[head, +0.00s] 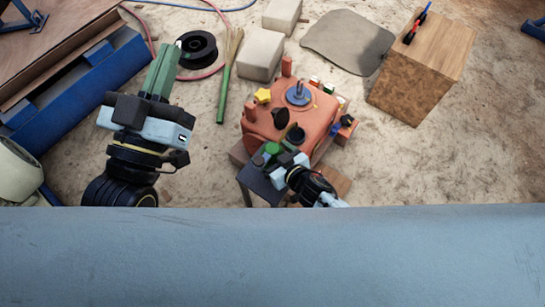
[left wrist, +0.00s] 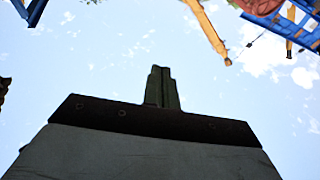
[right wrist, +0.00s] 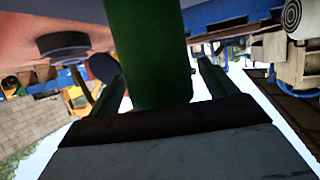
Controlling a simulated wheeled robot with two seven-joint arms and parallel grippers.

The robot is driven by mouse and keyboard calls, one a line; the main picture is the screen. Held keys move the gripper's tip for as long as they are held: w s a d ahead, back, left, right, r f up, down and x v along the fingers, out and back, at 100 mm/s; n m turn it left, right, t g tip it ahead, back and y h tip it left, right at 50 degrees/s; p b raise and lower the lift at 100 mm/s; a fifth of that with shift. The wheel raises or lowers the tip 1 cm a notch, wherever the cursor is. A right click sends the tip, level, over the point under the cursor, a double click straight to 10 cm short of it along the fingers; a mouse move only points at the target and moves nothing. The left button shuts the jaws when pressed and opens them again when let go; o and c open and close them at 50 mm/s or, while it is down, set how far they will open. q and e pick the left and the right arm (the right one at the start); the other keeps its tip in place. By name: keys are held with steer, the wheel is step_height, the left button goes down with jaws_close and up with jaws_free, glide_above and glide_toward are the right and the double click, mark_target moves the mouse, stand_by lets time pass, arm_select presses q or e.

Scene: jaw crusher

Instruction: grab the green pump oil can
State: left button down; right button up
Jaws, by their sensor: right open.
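The green pump oil can (head: 272,148) stands on a small dark table beside the orange machine in the head view. Only its round green top shows clearly there. In the right wrist view the can (right wrist: 150,50) is a large green cylinder between the fingers. My right gripper (right wrist: 160,85) is open, with one finger on each side of the can; contact is not clear. In the head view it (head: 272,157) is partly hidden against the can. My left gripper (head: 161,70) is raised at the left, away from the can. Its fingers are together and empty in the left wrist view (left wrist: 162,88).
The orange machine (head: 285,122), with coloured knobs on top, stands just beyond the can. The small dark table (head: 262,186) is under it. A wooden block (head: 420,75) is at the right. A black spool (head: 197,48) and a broom (head: 227,85) lie on the sandy ground.

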steer(key=c, duration=1.4)
steer(key=shift+r, duration=0.15)
